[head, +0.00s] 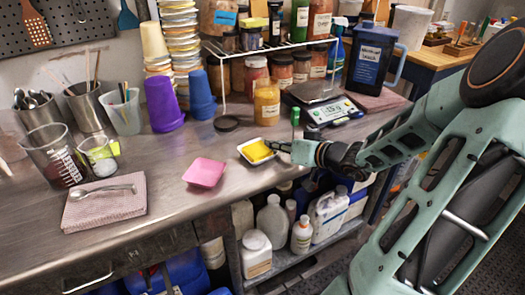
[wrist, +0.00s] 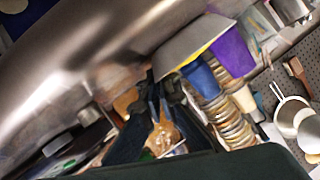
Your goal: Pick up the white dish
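In the wrist view the dish (wrist: 190,45) shows as a grey-white face, in shade, with a yellow strip along one edge. My dark fingers (wrist: 155,82) meet at its near corner and look closed on its rim. The contact is small and partly blurred. I cannot tell clearly whether the dish is clear of the counter.
A pink dish (head: 205,172) lies to the left on the steel counter (head: 165,205). An orange-brown jar (head: 267,102), a green-capped marker (head: 295,117) and a scale (head: 335,111) stand behind. Blue cups (head: 201,95) and a purple cup (head: 163,104) are at the back left.

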